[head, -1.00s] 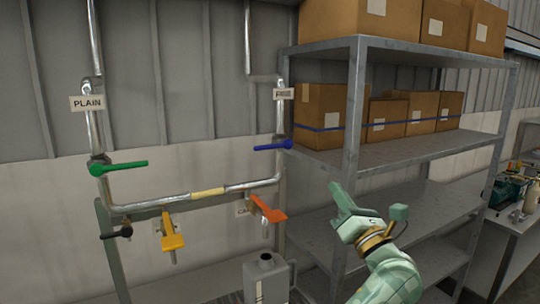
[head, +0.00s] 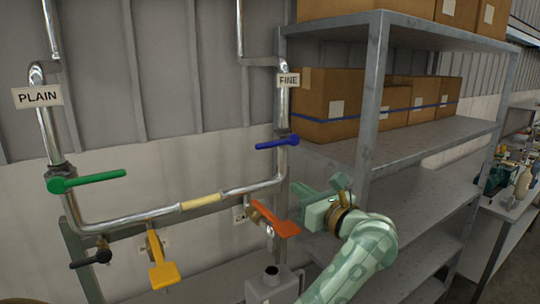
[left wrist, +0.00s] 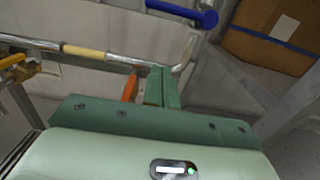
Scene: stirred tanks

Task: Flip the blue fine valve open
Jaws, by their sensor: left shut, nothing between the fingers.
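The blue fine valve (head: 277,143) sits on the right-hand vertical pipe, below the FINE label (head: 288,80). Its lever lies roughly level and points left from the pipe in the head view. In the left wrist view the blue lever (left wrist: 190,12) shows at the top edge. My left gripper (head: 306,190) is below and a little right of the blue lever, apart from it. Its fingers (left wrist: 161,76) are together with nothing between them. My right gripper is in neither view.
A green lever (head: 95,178) sits on the PLAIN pipe. A yellow lever (head: 162,270) and an orange lever (head: 275,220) hang lower; the orange one is close left of my gripper. A grey shelf rack (head: 425,142) with cardboard boxes stands close on the right.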

